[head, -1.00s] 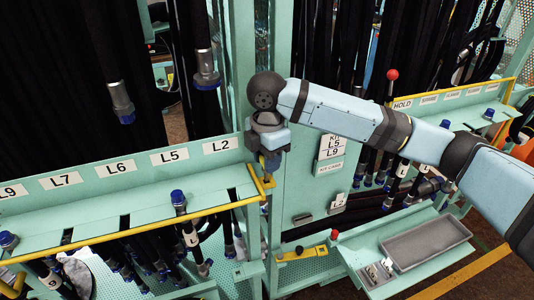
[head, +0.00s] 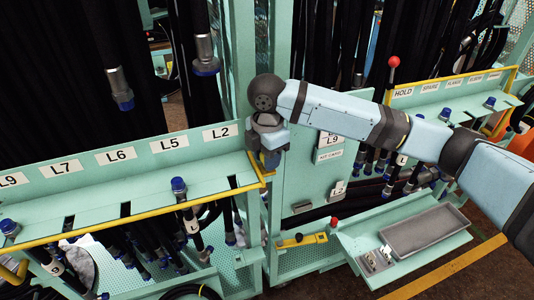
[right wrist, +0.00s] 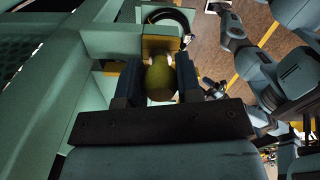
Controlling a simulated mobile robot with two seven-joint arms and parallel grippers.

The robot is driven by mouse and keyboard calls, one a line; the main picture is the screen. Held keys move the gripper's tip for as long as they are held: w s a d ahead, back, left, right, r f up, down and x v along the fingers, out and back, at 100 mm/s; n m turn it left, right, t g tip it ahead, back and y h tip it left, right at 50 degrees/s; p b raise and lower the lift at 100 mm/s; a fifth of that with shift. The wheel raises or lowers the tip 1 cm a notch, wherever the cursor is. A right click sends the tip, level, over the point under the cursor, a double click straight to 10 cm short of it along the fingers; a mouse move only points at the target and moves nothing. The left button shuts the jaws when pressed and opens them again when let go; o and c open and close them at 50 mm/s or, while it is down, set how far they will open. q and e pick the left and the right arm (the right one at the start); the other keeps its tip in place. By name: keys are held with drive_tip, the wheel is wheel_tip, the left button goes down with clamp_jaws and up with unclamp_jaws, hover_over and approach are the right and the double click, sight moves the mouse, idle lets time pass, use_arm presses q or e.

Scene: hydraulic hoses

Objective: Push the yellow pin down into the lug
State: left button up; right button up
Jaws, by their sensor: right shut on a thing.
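The yellow pin (right wrist: 159,80) stands between the two fingers of my right gripper (right wrist: 160,86) in the right wrist view; its rounded yellow-green end faces the camera. The gripper is shut on it. Just beyond the pin is a yellow plate (right wrist: 160,45) that looks like the lug; I cannot tell how deep the pin sits in it. In the head view my right gripper (head: 270,163) points down at the rack post, by the right end of the yellow rail. The pin and lug are mostly hidden there.
The labelled hose shelf (head: 120,185) with its yellow rail lies left of the gripper, with blue-capped hoses in its slots. A green cabinet panel (head: 308,185) stands to the right. Lower right is a shelf with a grey tray (head: 428,232).

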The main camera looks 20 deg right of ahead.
drive_tip(key=o, duration=1)
use_arm(q)
drive_tip(key=shift+w+d+f+m+b, duration=0.15)
drive_tip(key=shift+f+m+b, duration=0.15)
drive_tip(key=shift+f+b, duration=0.6)
use_arm(e)
wheel_tip(320, 180, up, 14)
use_arm(q)
drive_tip(key=shift+r, duration=0.3)
use_arm(e)
drive_tip(key=shift+f, duration=0.15)
